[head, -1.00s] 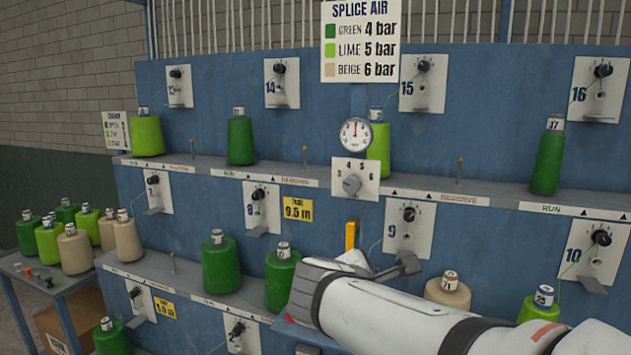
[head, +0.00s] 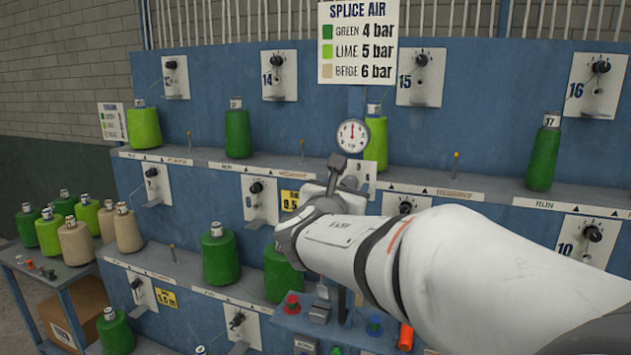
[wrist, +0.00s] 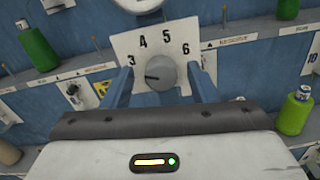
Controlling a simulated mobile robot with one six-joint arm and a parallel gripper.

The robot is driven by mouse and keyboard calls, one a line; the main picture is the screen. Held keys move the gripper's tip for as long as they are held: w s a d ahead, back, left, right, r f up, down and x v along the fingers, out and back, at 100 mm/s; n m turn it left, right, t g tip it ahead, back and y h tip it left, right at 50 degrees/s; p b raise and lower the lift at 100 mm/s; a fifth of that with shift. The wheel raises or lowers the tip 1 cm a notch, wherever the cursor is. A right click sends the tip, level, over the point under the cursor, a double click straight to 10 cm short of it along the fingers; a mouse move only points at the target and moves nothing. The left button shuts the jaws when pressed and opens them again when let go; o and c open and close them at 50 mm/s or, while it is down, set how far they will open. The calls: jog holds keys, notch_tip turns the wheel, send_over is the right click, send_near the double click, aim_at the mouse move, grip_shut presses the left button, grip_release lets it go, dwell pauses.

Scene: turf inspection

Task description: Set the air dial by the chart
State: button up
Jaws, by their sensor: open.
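The air dial is a round grey knob (wrist: 161,75) on a white plate numbered 3 to 6. Its dark mark points left, close to the 3. My gripper (wrist: 162,82) is open, one finger at each side of the knob; contact cannot be told. In the head view my gripper (head: 338,178) covers most of the dial plate (head: 369,172). The SPLICE AIR chart (head: 358,45) above reads green 4 bar, lime 5 bar, beige 6 bar. A round gauge (head: 352,136) sits above the dial, its needle about upright. A lime cone (head: 377,145) stands beside it.
Green cones (head: 238,132) and others stand on the blue rack's shelves. A side table (head: 75,272) at left holds several green, lime and beige cones.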

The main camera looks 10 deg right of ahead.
jog(key=shift+w+d, duration=0.3)
jog(key=shift+w, duration=0.1)
jog(key=c, duration=1)
jog(key=shift+o, duration=0.2)
jog(key=shift+f+m+b, duration=0.2)
jog(key=shift+m+b, duration=0.1)
jog(key=shift+b, duration=0.35)
jog(key=m+b, duration=0.8)
jog(key=b, duration=0.5)
jog(key=shift+s+d+b, duration=0.1)
jog(key=shift+b, duration=0.25)
jog(key=shift+r+m, duration=0.1)
jog(key=shift+m, duration=0.2)
